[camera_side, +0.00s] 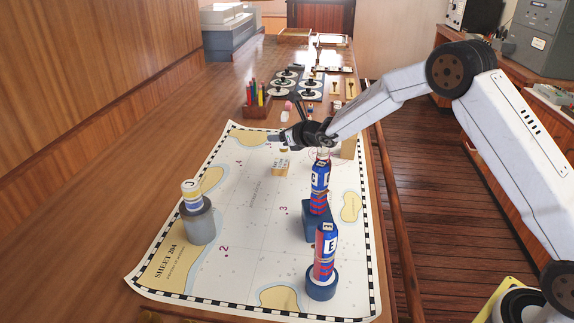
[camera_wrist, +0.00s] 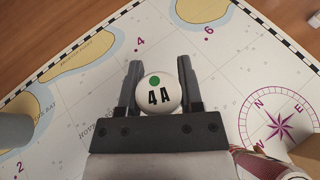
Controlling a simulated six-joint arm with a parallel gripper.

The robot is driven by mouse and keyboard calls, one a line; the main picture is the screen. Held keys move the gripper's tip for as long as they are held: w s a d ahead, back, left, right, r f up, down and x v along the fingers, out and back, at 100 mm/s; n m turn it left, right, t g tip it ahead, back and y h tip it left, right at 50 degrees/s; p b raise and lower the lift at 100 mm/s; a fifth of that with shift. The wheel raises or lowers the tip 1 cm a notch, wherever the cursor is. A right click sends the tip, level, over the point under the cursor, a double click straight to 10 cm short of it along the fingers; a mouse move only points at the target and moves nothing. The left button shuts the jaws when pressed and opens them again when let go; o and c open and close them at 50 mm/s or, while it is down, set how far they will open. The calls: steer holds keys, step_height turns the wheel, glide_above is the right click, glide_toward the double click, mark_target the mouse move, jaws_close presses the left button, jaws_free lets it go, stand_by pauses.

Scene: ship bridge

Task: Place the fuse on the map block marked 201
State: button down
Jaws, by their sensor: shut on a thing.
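The fuse (camera_wrist: 159,97) shows in the wrist view as a white round end marked 4A with a green dot. My gripper (camera_wrist: 159,88) is shut on it, one finger on each side. In the side view my gripper (camera_side: 279,139) is over the chart, its fingers pointing left, and the fuse (camera_side: 283,149) is mostly hidden beneath them. A small tan block (camera_side: 280,169) with a white printed label stands on the chart just below the fuse. I cannot read 201 on it, nor tell whether the fuse touches it. The block is hidden in the wrist view.
Red-and-blue canisters (camera_side: 326,249) stand in blue holders near and right of my gripper. A grey cylinder (camera_side: 200,226) holds a banded piece at left. Another tan block (camera_side: 348,146) stands behind right. A pencil holder (camera_side: 257,110) stands beyond the chart. The chart's left middle is clear.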

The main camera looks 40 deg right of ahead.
steer(key=shift+w+f, duration=0.6)
steer(key=shift+f, duration=0.05)
steer(key=shift+f, duration=0.1)
steer(key=shift+w+f, duration=0.2)
steer(key=shift+f, duration=1.5)
steer(key=shift+f, duration=0.15)
steer(key=shift+c, duration=1.2)
jaws_free()
